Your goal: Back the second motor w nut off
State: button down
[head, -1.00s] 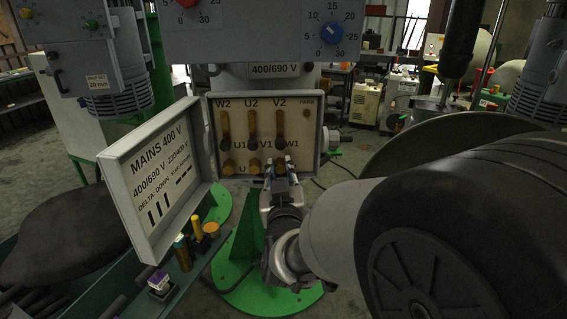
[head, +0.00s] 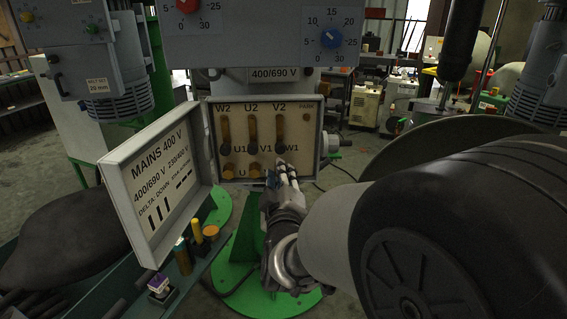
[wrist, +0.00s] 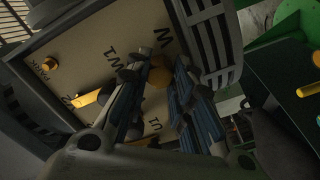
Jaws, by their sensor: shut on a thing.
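The motor terminal box (head: 312,170) stands open, its panel marked W2, U2, V2 above and U1, V1, W1 below. My gripper (head: 281,172) is at its lower right terminal, by the W mark, and its fingers hide that nut in the head view. In the wrist view my gripper (wrist: 155,88) is shut on a round brass nut (wrist: 158,75) beside the W mark. The nut's seat behind the fingers is hidden. The U nut (head: 228,171) and V nut (head: 253,171) sit in the lower row. Brass links (head: 252,127) stand upright above.
The open lid (head: 160,180) with the MAINS 400 V label hangs left of the box. Below it, a green tray holds a yellow-topped piece (head: 197,231), a teal-and-brass one (head: 182,256) and a purple-topped block (head: 158,284). A brass peg marked PARK (head: 306,113) is upper right.

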jog(key=shift+r, duration=0.2)
dwell(0.4)
jog(key=c, duration=1.7)
grip_release()
jog(key=shift+w+f, duration=0.1)
jog(key=s, duration=0.7)
jog(key=shift+s+d, duration=0.3)
